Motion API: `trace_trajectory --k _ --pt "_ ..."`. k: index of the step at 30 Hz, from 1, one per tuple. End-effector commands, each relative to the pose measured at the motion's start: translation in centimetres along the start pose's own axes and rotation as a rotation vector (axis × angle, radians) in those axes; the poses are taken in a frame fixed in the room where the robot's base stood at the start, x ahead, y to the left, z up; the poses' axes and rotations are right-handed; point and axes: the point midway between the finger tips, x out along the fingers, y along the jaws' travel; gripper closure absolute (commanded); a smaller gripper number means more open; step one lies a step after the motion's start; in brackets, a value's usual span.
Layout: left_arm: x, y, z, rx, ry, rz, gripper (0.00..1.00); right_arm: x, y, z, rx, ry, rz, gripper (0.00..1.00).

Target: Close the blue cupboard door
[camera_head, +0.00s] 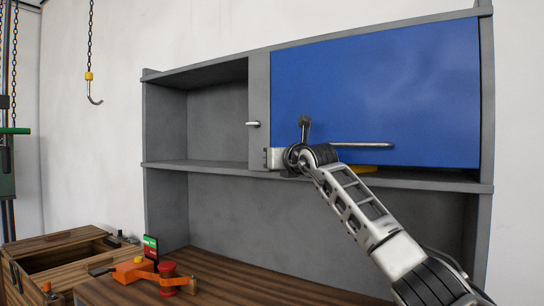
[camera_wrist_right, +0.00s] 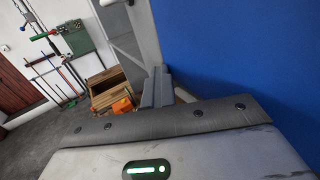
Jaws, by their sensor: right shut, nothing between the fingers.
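The blue cupboard door (camera_head: 400,80) covers the right part of the upper shelf space, beside a grey upright panel. It also fills the right side of the right wrist view (camera_wrist_right: 250,50). I cannot tell whether it sits fully flush in its frame. A long bar handle (camera_head: 362,144) shows low on it. My right gripper (camera_head: 268,158) points left at the door's lower left corner, in front of the grey panel. Its fingers (camera_wrist_right: 157,88) are together and empty, beside the door. Whether they touch it is unclear. My left gripper is out of view.
The grey cupboard (camera_head: 165,130) has an open compartment at left and open space below. A small knob (camera_head: 253,124) sticks out from the panel. A yellow thing (camera_head: 362,168) shows beneath the door. An orange tool (camera_head: 135,270) rests on the wooden bench. A hook (camera_head: 94,98) hangs at left.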

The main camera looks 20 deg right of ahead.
Motion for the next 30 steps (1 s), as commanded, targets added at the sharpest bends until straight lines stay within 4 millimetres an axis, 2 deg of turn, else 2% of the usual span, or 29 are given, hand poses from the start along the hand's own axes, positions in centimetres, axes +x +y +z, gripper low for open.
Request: trace_trajectory --k 3,7,13,21,25,30 --pt "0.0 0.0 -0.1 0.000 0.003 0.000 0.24 -0.1 -0.5 0.6 -0.001 -0.014 -0.009 1.00" --pt "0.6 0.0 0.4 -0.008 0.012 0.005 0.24 -0.4 0.6 0.4 -0.003 -0.018 -0.004 1.00" --pt "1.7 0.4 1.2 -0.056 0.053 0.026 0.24 -1.6 4.8 -0.3 -0.005 -0.015 0.014 1.00" --pt "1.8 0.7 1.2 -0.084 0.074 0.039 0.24 -5.0 10.0 0.1 -0.003 -0.009 0.015 1.00" --pt "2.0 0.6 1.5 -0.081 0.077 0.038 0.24 -6.1 11.7 0.2 -0.003 -0.007 0.014 1.00" --pt "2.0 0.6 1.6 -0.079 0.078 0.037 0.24 -6.8 12.7 0.3 -0.002 -0.006 0.012 1.00"
